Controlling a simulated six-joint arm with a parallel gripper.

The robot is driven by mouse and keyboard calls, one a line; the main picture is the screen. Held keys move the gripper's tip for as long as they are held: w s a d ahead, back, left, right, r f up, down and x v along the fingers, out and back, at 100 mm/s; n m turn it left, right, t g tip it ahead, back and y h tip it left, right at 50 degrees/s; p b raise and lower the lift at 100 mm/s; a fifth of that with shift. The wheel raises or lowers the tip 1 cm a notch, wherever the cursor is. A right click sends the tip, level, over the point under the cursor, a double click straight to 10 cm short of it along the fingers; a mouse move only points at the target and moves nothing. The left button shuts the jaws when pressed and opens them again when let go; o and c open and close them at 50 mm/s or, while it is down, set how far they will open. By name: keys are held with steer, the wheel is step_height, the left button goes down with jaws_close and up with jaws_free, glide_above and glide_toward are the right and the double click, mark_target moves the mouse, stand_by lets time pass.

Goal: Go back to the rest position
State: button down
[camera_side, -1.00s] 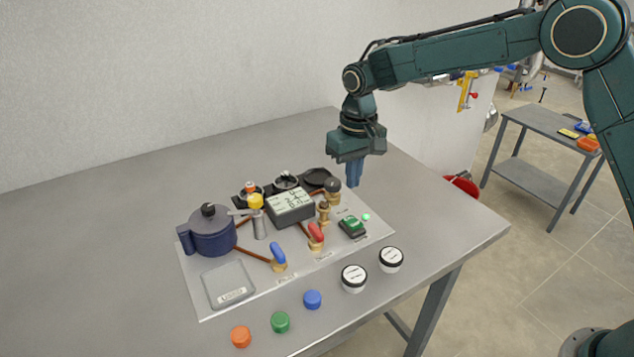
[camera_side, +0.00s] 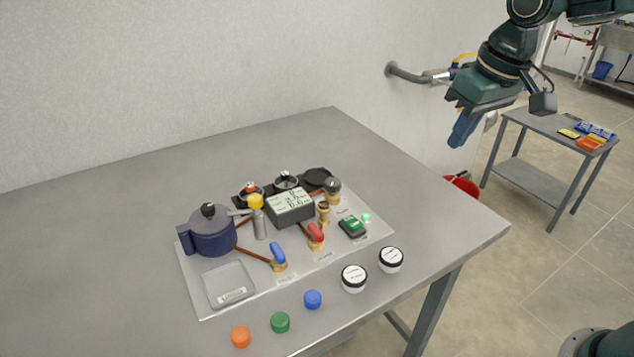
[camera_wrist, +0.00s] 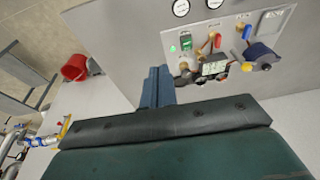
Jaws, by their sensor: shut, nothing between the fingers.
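My gripper (camera_side: 463,131) is at the upper right in the side view, in the air beyond the table's right edge and well clear of the apparatus. Its blue fingers are shut together with nothing between them, and they point down and slightly left. In the wrist view the shut fingers (camera_wrist: 158,87) stand in the middle, in front of the table. The plate exchanger board (camera_side: 207,310) lies on the grey table, with a dark blue pot (camera_side: 212,236), a display box (camera_side: 290,207), a blue-handled valve (camera_side: 278,254) and a red-handled valve (camera_side: 315,234).
A wall pipe (camera_side: 408,74) is behind my gripper. A side table (camera_side: 545,122) and red bucket (camera_side: 461,185) are at right.

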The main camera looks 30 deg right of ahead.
steer(key=s+d+f+t, duration=0.1)
steer(key=s+d, duration=0.3)
steer(key=s, duration=1.4)
steer(key=shift+t, duration=0.8)
